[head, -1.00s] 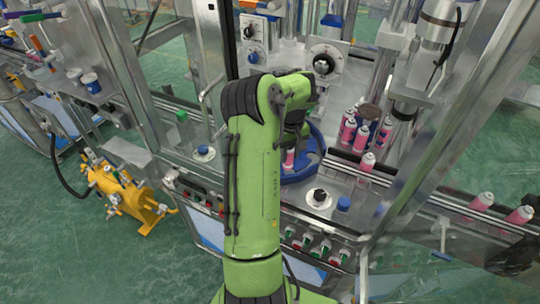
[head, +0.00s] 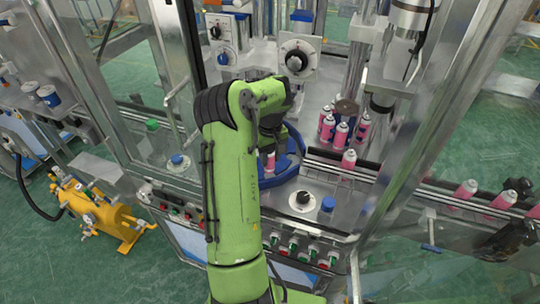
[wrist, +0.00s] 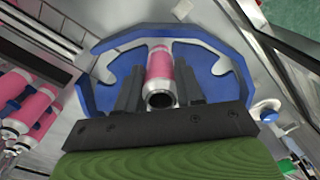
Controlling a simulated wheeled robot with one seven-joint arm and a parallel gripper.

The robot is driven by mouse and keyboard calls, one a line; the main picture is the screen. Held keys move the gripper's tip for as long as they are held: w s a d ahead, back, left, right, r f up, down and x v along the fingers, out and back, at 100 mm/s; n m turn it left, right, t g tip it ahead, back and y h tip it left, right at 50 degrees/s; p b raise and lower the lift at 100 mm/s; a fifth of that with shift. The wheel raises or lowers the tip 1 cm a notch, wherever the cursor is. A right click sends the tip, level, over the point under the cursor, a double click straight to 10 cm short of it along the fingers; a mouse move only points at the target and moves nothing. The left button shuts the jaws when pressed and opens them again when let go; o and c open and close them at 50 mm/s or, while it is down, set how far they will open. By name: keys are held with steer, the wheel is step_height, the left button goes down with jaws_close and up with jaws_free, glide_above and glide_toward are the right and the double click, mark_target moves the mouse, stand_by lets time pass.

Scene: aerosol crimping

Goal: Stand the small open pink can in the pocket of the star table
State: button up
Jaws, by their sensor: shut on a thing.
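The small pink can (wrist: 159,68) is between the two dark fingers of my gripper (wrist: 159,84), which is shut on it. Its open metal mouth faces the wrist camera. In the head view the can (head: 270,162) shows just below my gripper (head: 272,146), partly hidden by my arm. The blue star table (wrist: 92,88) has curved pockets and lies behind and around the can in the wrist view. Its right part (head: 294,160) shows in the head view. I cannot tell whether the can's base touches the table's deck or hangs above it.
Several pink cans with white tops (head: 341,133) stand to the right of the star table, with more along the conveyor (head: 425,192). Metal posts and a dial panel (head: 297,58) rise behind. Clear guard panels and frame bars flank the opening.

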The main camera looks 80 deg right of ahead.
mark_target(270, 168)
stand_by(0.4)
steer(key=shift+f+b, duration=1)
steer(key=shift+f, duration=0.35)
steer(key=shift+f+b, duration=0.8)
steer(key=shift+f, duration=0.3)
steer(key=shift+f+b, duration=0.4)
steer(key=shift+f, duration=0.05)
steer(key=o, duration=1.1)
